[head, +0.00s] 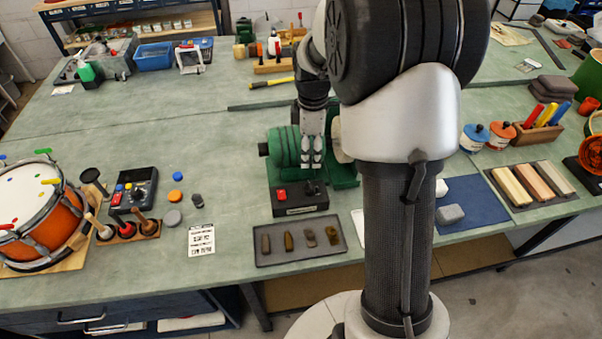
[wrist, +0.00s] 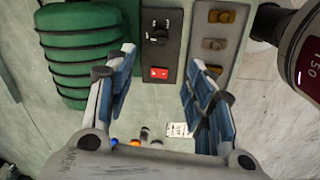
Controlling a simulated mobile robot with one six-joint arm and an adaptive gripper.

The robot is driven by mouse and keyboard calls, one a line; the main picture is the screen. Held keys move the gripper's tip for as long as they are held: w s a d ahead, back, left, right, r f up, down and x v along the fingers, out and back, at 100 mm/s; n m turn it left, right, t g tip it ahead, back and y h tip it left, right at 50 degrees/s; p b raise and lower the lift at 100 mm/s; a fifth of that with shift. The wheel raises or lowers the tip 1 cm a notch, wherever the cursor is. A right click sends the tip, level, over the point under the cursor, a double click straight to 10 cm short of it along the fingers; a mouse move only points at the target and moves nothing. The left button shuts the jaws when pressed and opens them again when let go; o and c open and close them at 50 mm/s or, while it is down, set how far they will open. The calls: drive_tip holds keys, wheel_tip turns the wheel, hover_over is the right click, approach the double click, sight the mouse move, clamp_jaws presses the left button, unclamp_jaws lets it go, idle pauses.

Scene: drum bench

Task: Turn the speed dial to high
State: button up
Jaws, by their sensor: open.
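The black control box (head: 300,208) stands at the front of the green machine (head: 287,146). It carries the small dark speed dial (wrist: 159,33) with pale marks around it and a red rocker switch (wrist: 159,73). In the head view the switch (head: 281,195) is at the box's left and the dial is largely obscured near my gripper. The dial's setting is too small to read. My gripper (head: 312,165) points down above the box. In the wrist view my gripper (wrist: 160,54) is open and empty, with its blue-grey fingers either side of the box, apart from the dial.
A tray of small blocks (head: 265,254) lies in front of the box. A printed card (head: 201,239), a keypad device (head: 134,189) and an orange drum (head: 50,227) are to the left. Wood bars (head: 531,184) lie at the right.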

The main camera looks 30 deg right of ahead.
sight(310, 185)
drive_tip(key=f+b, duration=0.1)
drive_tip(key=f, duration=0.4)
drive_tip(key=f+b, duration=0.2)
drive_tip(key=f, duration=0.3)
drive_tip(key=f+b, duration=0.1)
drive_tip(key=f, duration=0.5)
drive_tip(key=shift+w+d, duration=0.2)
drive_tip(key=shift+w, duration=0.15)
drive_tip(key=shift+c, duration=0.4)
drive_tip(key=c, duration=1)
